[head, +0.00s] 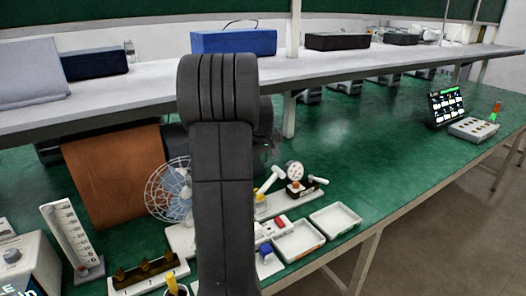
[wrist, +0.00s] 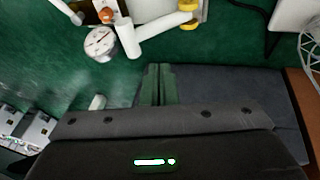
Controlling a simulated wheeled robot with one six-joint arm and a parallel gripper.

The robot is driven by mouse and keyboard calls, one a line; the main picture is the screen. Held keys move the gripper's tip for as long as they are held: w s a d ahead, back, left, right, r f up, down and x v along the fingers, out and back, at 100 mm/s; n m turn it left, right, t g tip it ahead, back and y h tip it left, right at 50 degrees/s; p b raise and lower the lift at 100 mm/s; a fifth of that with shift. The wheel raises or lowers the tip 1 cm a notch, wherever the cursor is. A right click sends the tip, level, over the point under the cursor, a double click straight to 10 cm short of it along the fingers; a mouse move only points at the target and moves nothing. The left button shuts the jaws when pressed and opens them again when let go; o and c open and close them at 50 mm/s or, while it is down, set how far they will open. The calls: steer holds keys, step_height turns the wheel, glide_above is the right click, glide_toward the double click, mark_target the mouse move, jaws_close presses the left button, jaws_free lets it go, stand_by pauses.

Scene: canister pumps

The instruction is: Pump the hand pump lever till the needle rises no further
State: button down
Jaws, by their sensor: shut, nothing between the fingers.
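The hand pump (head: 300,188) stands on the green bench, right of my arm in the head view. Its round white gauge (head: 295,171) faces up; it also shows in the wrist view (wrist: 100,42). The needle is dark and too small to read surely. The white lever (head: 270,180) with its T-shaped end slants to the left of the gauge; in the wrist view the white lever (wrist: 125,40) lies just right of the gauge. My gripper (wrist: 158,72) is shut and empty, below the lever in the wrist view and apart from it. My arm hides it in the head view.
Two white trays (head: 298,241) (head: 336,219) sit in front of the pump. A wire-guarded fan (head: 170,190) and a brown board (head: 112,176) stand left of my arm. A shelf (head: 330,65) overhangs the bench behind. Bench to the right is clear up to a screen (head: 447,105).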

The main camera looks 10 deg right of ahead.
mark_target(279, 176)
steer(key=d+f, duration=0.1)
steer(key=f, duration=0.1)
steer(key=w+d+f, duration=0.1)
steer(key=f, duration=0.1)
steer(key=w+d+f+p, duration=0.1)
steer(key=f, duration=0.2)
steer(key=shift+w, duration=0.25)
steer(key=shift+d+r+p, duration=0.1)
steer(key=shift+d+p, duration=0.05)
steer(key=shift+p, duration=0.15)
steer(key=shift+w+d+y+p, duration=0.15)
steer(key=shift+d+y+p, duration=0.3)
steer(key=shift+p, duration=0.3)
steer(key=shift+w+d+f+g+y+p, duration=0.2)
steer(key=shift+d+f+g+y+p, duration=0.3)
steer(key=shift+p, duration=0.25)
steer(key=shift+w+d+f+m+g+y, duration=0.2)
steer(key=shift+d+f+y, duration=0.1)
steer(key=shift+f+y, duration=0.25)
steer(key=shift+w+d+f+m+g+y, duration=0.1)
steer(key=shift+d+f+m+y, duration=0.15)
steer(key=shift+f+y, duration=0.25)
steer(key=shift+w+d+f+b, duration=0.2)
steer(key=shift+d+f+b, duration=0.5)
steer(key=shift+f+b, duration=0.35)
steer(key=shift+r, duration=0.1)
